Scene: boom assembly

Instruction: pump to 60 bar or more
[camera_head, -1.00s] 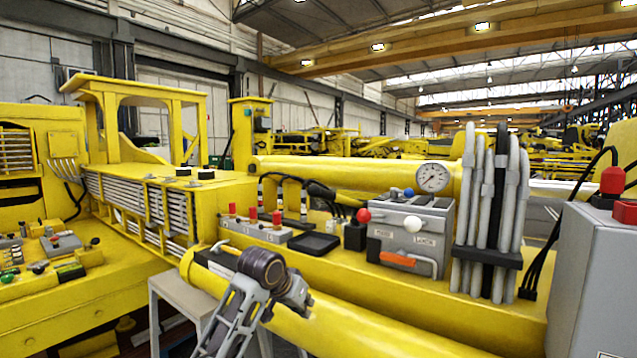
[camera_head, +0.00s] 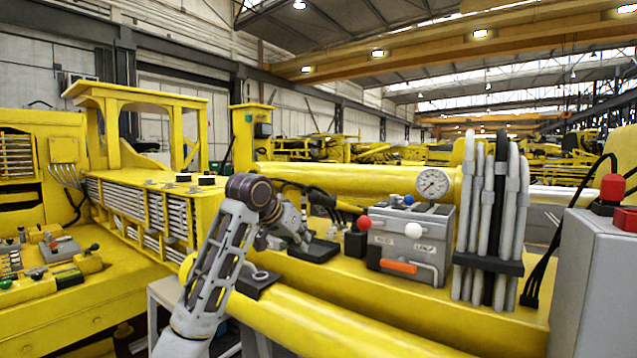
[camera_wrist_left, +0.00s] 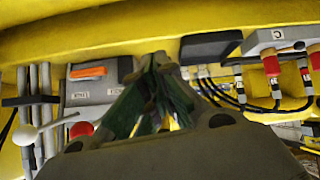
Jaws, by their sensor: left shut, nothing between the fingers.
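The grey pump unit (camera_head: 383,246) stands on the yellow boom, with a round white pressure gauge (camera_head: 432,184) on top. The gauge reading is too small to tell. A white ball knob (camera_head: 413,230), a red ball knob (camera_head: 364,222) and an orange-gripped handle (camera_head: 400,267) are at its front. In the left wrist view, turned over, the white knob (camera_wrist_left: 25,135), red knob (camera_wrist_left: 80,130) and orange grip (camera_wrist_left: 87,72) lie left of the fingers. My left gripper (camera_head: 306,244) is shut and empty, left of the pump and near a black tray (camera_head: 322,252). My right gripper is out of view.
Grey upright hoses (camera_head: 490,220) stand right of the pump. A grey cabinet (camera_head: 595,270) with a red button is at the far right. Red-capped couplings (camera_wrist_left: 271,64) show right of the fingers. A yellow cylinder (camera_head: 330,325) runs along the front.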

